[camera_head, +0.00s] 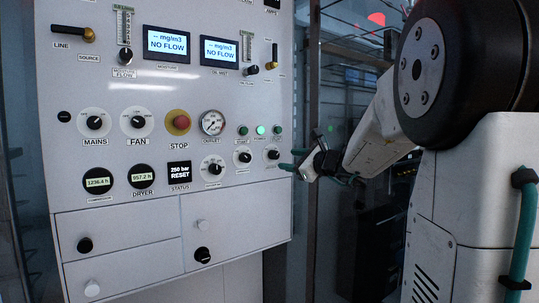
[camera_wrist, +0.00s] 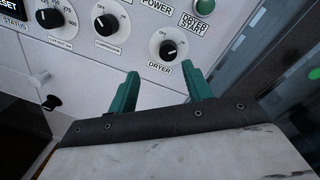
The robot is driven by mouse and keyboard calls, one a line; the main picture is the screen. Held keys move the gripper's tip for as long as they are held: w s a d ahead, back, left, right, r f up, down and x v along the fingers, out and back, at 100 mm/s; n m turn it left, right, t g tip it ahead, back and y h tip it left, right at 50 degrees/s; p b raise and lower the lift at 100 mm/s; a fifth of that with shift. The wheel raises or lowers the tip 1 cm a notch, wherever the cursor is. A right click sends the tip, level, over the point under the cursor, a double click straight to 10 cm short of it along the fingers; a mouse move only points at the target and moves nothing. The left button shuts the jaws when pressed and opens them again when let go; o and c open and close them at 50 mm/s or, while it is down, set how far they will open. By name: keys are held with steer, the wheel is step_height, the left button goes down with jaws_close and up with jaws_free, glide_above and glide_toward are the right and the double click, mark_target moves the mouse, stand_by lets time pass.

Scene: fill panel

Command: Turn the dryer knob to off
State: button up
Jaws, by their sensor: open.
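The dryer knob (camera_wrist: 168,49) is a black knob on a round white dial, with the label DRYER below it. In the head view it is the rightmost knob (camera_head: 273,155) of the lower row on the white panel. A light mark shows on the knob, but I cannot tell surely which position it points to. My gripper (camera_wrist: 161,74) is open, with two teal fingers spread apart and nothing between them. In the head view my gripper (camera_head: 291,160) is just right of the knob, by the panel's right edge. The fingertips look apart from the knob.
The compressor knob (camera_wrist: 107,24) is left of the dryer knob. A green dryer start button (camera_wrist: 205,6) is above right. A red stop button (camera_head: 178,122), a gauge (camera_head: 212,122) and drawers (camera_head: 120,236) are further left. A glass-and-metal frame stands right of the panel.

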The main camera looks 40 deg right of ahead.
mark_target(276, 154)
steer(key=shift+m+h, duration=0.3)
steer(key=shift+m, duration=0.4)
steer(key=w, duration=0.7)
steer(key=shift+w+d+r, duration=0.2)
steer(key=shift+w+r, duration=0.2)
steer(key=c, duration=1)
